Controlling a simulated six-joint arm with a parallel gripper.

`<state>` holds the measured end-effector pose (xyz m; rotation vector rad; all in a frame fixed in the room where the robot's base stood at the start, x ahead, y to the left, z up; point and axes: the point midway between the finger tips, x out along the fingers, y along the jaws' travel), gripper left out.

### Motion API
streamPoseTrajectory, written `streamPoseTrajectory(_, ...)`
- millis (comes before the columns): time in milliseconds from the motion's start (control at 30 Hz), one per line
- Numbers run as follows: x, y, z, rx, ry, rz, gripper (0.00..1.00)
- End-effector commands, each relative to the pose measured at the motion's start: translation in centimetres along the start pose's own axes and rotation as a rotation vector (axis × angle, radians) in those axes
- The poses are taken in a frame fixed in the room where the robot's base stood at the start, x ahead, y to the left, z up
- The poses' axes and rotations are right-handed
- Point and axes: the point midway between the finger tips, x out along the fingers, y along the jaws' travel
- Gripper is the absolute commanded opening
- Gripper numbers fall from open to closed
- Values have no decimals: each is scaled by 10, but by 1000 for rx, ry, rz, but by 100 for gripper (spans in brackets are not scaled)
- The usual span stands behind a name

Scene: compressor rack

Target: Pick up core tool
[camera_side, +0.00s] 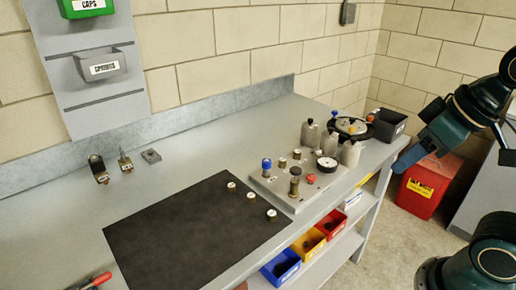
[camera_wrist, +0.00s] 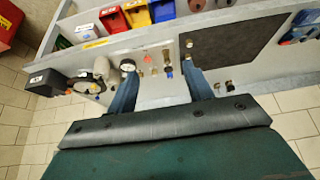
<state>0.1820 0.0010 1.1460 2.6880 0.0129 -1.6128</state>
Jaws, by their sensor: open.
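No part is labelled as the core tool, so I cannot tell for sure which it is. A thin upright tool (camera_side: 125,161) stands at the back left of the bench, beside a stubby brass-and-dark fitting (camera_side: 98,168). Several small fittings stand on a grey plate (camera_side: 268,186), including a blue-topped one (camera_side: 266,164) and a brass one (camera_side: 295,181). My gripper (camera_side: 407,158) hangs at the right, beyond the bench end. In the wrist view its two blue fingers (camera_wrist: 161,88) are apart, with no object held between them.
A black mat (camera_side: 190,232) covers the front middle, with white-capped pieces along its right edge. Grey bottles (camera_side: 310,134), a gauge (camera_side: 327,164) and a black box (camera_side: 388,124) stand at the right. A red bin (camera_side: 428,185) is on the floor. The rear left bench is mostly clear.

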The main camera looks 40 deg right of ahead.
Motion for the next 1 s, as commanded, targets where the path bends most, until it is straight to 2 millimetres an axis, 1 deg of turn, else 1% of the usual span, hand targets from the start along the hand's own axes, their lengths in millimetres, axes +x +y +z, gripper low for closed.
streamPoseTrajectory(167,-1,-4,-18,-46,-16,-18,51)
streamPoseTrajectory(267,-2,-8,-34,-94,-29,-37,51)
streamPoseTrajectory(567,6,-19,-100,-287,-72,-118,51)
streamPoseTrajectory(767,20,-22,-142,-420,-95,-177,51)
streamPoseTrajectory(1000,45,-19,-187,-579,-114,-251,51)
